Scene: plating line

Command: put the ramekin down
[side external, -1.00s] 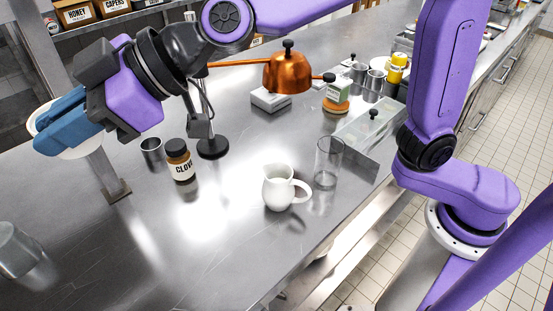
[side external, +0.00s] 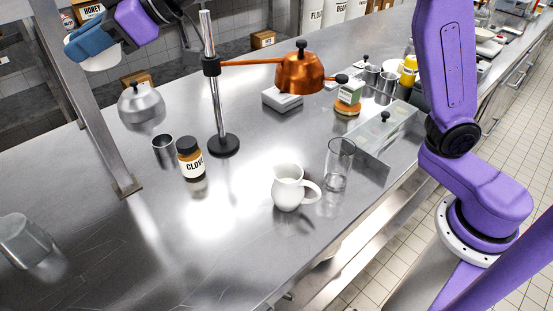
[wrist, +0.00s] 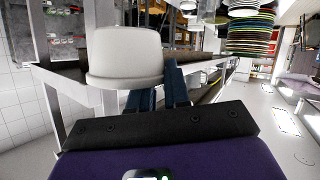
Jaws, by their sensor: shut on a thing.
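The white ramekin (side external: 98,58) is at the top left of the side view, held high above the back of the steel table. It also shows close up in the wrist view (wrist: 125,58), in front of the blue fingers. My gripper (side external: 88,42) has blue fingers shut on the ramekin. In the wrist view my gripper (wrist: 158,88) has its fingers at the ramekin's lower right. The ramekin is clear of the table, and its far side is hidden.
A steel post (side external: 85,100) stands at the table's left. A lamp stand (side external: 210,100) with a copper shade (side external: 300,72), a dome lid (side external: 140,103), a steel cup (side external: 163,151), a clove jar (side external: 191,160), a white pitcher (side external: 289,187) and a glass (side external: 339,165) stand on the table.

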